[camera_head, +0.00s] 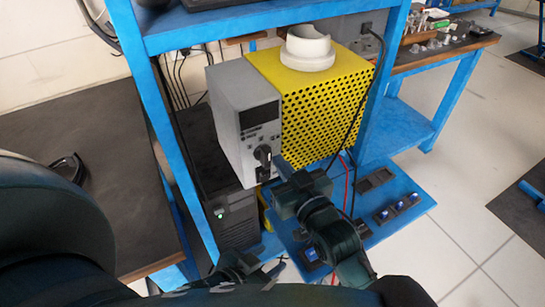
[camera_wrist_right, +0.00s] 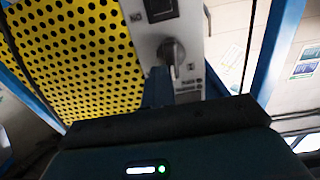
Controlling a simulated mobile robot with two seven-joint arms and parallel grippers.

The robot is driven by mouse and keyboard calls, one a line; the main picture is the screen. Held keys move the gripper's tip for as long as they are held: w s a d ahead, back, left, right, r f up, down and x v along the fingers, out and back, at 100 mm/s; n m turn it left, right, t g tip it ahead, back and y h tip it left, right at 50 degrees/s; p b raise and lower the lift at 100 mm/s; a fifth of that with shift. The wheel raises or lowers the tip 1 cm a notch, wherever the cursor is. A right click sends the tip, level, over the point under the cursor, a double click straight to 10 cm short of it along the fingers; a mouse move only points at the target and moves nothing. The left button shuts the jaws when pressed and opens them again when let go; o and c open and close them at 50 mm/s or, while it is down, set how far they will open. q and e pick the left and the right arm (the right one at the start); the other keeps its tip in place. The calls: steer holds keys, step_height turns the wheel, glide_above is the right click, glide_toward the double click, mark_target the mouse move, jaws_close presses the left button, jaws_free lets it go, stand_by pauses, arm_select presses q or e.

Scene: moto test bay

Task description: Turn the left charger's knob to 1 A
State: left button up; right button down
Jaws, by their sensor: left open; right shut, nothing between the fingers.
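The charger is a grey unit (camera_head: 228,92) with a dark display and a black knob (camera_head: 263,153) low on its front panel. The knob (camera_wrist_right: 172,50) also shows in the right wrist view, on a pale panel with small printed labels. I cannot read its setting. My right gripper (camera_head: 283,166) is shut and empty, with its tips just beside the knob. In the wrist view its fingers (camera_wrist_right: 158,92) reach the panel near the knob; I cannot tell if they touch. My left gripper (camera_head: 240,266) is open, low in the head view, away from the knob and partly hidden.
A yellow perforated housing (camera_head: 325,100) stands right against the grey unit, with a white ring (camera_head: 308,48) on top. A black box with a green light (camera_head: 236,218) is below left. A blue board (camera_head: 405,190) with small switches lies under my right arm. Blue posts frame the bay.

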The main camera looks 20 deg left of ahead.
arm_select(q)
steer(key=shift+w+a+f, duration=0.1)
steer(key=shift+a+f, duration=0.05)
steer(key=shift+a, duration=0.3)
arm_select(e)
steer(key=shift+y, duration=0.3)
steer(key=s+d, duration=0.1)
steer(key=s+r, duration=0.1)
steer(key=s, duration=0.1)
steer(key=s+d, duration=0.1)
steer(key=shift+s+d+r, duration=0.2)
steer(key=shift+d+r, duration=0.1)
steer(key=shift+r, duration=0.05)
